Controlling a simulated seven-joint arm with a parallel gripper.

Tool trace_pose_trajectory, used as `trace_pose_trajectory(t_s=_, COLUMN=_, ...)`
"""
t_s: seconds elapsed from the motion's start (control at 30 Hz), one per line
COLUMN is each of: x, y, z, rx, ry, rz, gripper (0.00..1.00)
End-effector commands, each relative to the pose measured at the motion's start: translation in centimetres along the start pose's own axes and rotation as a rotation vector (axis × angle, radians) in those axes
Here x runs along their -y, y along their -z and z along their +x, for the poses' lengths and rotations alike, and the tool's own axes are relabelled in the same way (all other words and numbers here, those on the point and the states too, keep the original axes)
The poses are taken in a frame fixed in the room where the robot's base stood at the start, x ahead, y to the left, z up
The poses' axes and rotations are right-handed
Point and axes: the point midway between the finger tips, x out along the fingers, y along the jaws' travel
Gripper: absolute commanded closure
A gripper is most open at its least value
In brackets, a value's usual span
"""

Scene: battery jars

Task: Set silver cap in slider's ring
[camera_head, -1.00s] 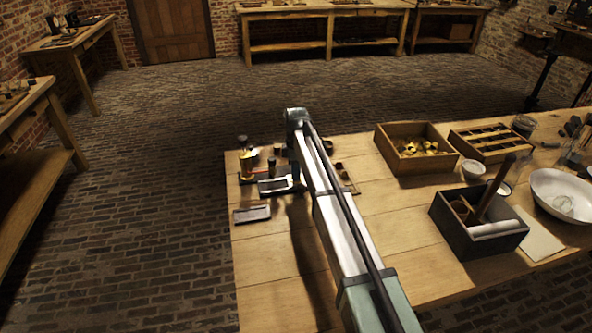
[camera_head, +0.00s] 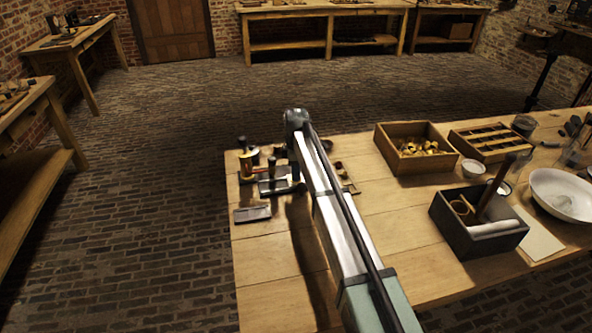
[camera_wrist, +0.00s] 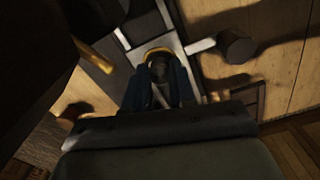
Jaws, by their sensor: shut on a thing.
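My gripper (camera_wrist: 158,84) shows in the wrist view with two blue fingers pointing toward the bench fixture. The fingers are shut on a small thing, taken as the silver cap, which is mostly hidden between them. A round ring with a yellowish rim (camera_wrist: 158,53) shows at the fingertips, above a pale metal slider plate (camera_wrist: 149,26). I cannot tell whether the cap touches the ring or sits in it. In the head view the silver fixture plate (camera_head: 277,187) lies on the bench, and my arm hides most of the gripper.
A dark round knob (camera_wrist: 235,46) stands right of the fingers. In the head view, a brass post (camera_head: 248,164) and a dark-handled post (camera_head: 271,168) stand nearby. A flat silver plate (camera_head: 252,214) lies in front. A wooden box of brass pieces (camera_head: 381,143) is to the right.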

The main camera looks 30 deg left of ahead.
Motion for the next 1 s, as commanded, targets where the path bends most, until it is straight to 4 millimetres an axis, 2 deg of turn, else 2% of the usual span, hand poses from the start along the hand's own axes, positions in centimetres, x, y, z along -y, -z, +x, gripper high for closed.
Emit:
trace_pose_trajectory(t_s=0.4, x=0.0, y=0.0, z=0.7, rx=0.0, ry=0.0, rz=0.0, gripper=1.0)
trace_pose_trajectory(t_s=0.43, x=0.0, y=0.0, z=0.7, rx=0.0, ry=0.0, rz=0.0, gripper=0.73)
trace_pose_trajectory(t_s=0.53, x=0.0, y=0.0, z=0.7, rx=0.0, ry=0.0, rz=0.0, gripper=0.64)
trace_pose_trajectory(t_s=0.8, x=0.0, y=0.0, z=0.5, rx=0.0, ry=0.0, rz=0.0, gripper=0.64)
trace_pose_trajectory(t_s=1.0, x=0.0, y=0.0, z=-0.7, rx=0.0, ry=-0.001, rz=0.0, gripper=0.64)
